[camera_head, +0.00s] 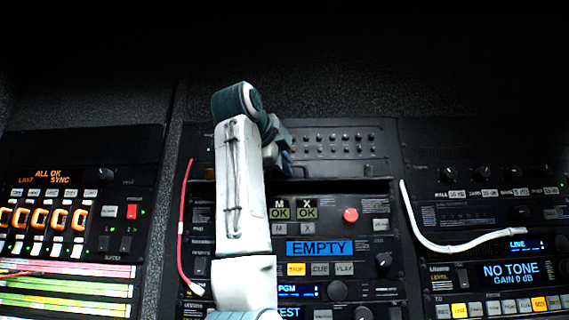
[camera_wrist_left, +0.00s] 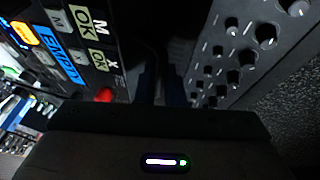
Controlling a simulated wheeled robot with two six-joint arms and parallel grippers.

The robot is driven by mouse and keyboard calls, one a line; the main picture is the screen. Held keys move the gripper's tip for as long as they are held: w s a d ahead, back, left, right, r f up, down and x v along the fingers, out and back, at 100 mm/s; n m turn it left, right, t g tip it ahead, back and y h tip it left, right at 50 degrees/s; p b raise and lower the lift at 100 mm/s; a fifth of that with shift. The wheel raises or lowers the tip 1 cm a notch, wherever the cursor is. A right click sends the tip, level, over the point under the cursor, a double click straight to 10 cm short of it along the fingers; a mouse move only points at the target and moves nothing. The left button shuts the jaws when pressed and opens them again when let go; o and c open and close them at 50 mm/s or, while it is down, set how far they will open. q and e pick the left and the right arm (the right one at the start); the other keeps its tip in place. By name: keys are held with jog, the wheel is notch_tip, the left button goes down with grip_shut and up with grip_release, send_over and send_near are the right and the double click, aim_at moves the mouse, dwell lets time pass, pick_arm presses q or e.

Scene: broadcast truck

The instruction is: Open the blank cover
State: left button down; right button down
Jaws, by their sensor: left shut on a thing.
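The blank cover (camera_head: 335,171) appears to be the plain dark strip in the middle rack, between the panel of small knobs and the unit with the "EMPTY" display. My left gripper (camera_head: 290,163) is at the left part of this strip, its fingers mostly hidden behind my own arm. In the left wrist view the fingers (camera_wrist_left: 162,88) show dimly, shut at the dark band between the two panels. They hold part of the cover, but the gripped part is too dark to make out. My right gripper is in neither view.
The knob panel (camera_head: 340,140) is just above the strip. The "EMPTY" unit (camera_head: 320,248) with a red button (camera_head: 350,215) is just below. A red cable (camera_head: 182,230) hangs left of my arm; a white cable (camera_head: 450,247) curves across the right rack.

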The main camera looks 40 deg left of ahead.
pick_arm(q)
jog(key=shift+w+a+r+n+g+h, duration=0.1)
jog(key=shift+w+r+n+g+h, duration=0.2)
jog(key=shift+g, duration=0.35)
jog(key=shift+s+a+r+n+g+h, duration=0.1)
jog(key=shift+r+g, duration=0.3)
jog(key=shift+g, duration=0.25)
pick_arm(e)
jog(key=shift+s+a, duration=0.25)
pick_arm(q)
jog(key=shift+w, duration=0.1)
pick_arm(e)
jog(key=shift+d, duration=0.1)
pick_arm(q)
jog(key=c, duration=1.8)
grip_release()
jog(key=shift+s, duration=0.2)
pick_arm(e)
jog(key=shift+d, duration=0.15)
